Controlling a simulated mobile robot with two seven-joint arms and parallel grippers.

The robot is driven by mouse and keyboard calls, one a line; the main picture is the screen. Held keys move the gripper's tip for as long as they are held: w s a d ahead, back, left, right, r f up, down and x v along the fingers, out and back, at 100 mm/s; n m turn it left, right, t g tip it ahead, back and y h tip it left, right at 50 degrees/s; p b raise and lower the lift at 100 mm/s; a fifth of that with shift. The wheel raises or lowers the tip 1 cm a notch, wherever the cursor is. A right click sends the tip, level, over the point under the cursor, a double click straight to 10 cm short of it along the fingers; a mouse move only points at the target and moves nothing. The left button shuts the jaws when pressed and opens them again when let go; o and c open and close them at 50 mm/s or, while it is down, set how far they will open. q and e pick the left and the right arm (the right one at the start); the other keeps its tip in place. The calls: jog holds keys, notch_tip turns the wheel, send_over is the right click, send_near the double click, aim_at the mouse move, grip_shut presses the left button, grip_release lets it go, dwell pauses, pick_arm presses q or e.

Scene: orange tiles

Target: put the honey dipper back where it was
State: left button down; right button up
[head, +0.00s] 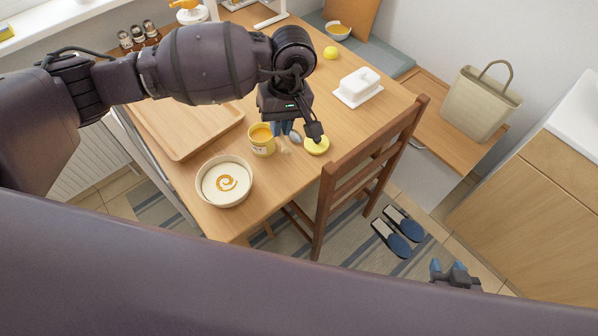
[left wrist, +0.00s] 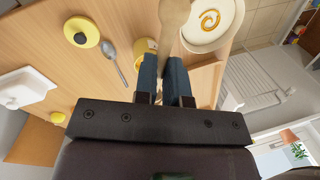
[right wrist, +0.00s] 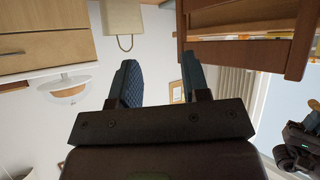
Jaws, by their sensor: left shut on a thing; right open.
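My left gripper (head: 283,128) is above the table, shut on the wooden honey dipper (left wrist: 172,22). In the left wrist view the dipper extends away from between the blue fingers (left wrist: 167,80). In the head view my arm and gripper mostly hide it. The yellow honey jar (head: 262,146) stands open just left of the gripper; it also shows partly in the left wrist view (left wrist: 144,46). I cannot tell whether the dipper touches it. The jar's yellow lid (head: 317,147) lies to the right.
A bowl with an orange swirl (head: 212,194) stands at the near table edge. A spoon (left wrist: 116,62) lies between jar and lid. A wooden tray (head: 175,135), a white butter dish (head: 358,88) and a chair (head: 330,190) are close. Slippers (head: 390,238) lie on the floor.

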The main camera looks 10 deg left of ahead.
pick_arm(q)
jog(key=shift+w+a+r, duration=0.1)
jog(key=shift+a, duration=0.05)
jog(key=shift+f, duration=0.35)
send_over(283, 180)
notch_tip(283, 180, down, 7)
notch_tip(283, 180, down, 7)
jog(key=shift+w+f, duration=0.15)
jog(key=shift+f, duration=0.5)
notch_tip(283, 180, down, 3)
jog(key=shift+f, duration=0.45)
jog(key=c, duration=1.7)
grip_release()
jog(key=shift+f+b, duration=0.1)
jog(key=shift+b, duration=0.2)
jog(key=o, duration=0.5)
jog(key=shift+w+d+r, duration=0.1)
jog(key=shift+d+r, duration=0.1)
jog(key=shift+r, duration=0.3)
notch_tip(283, 180, up, 11)
jog(key=w+d, duration=0.1)
jog(key=shift+d, duration=0.35)
pick_arm(e)
jog(key=shift+w+r, duration=0.2)
jog(key=shift+w, duration=0.25)
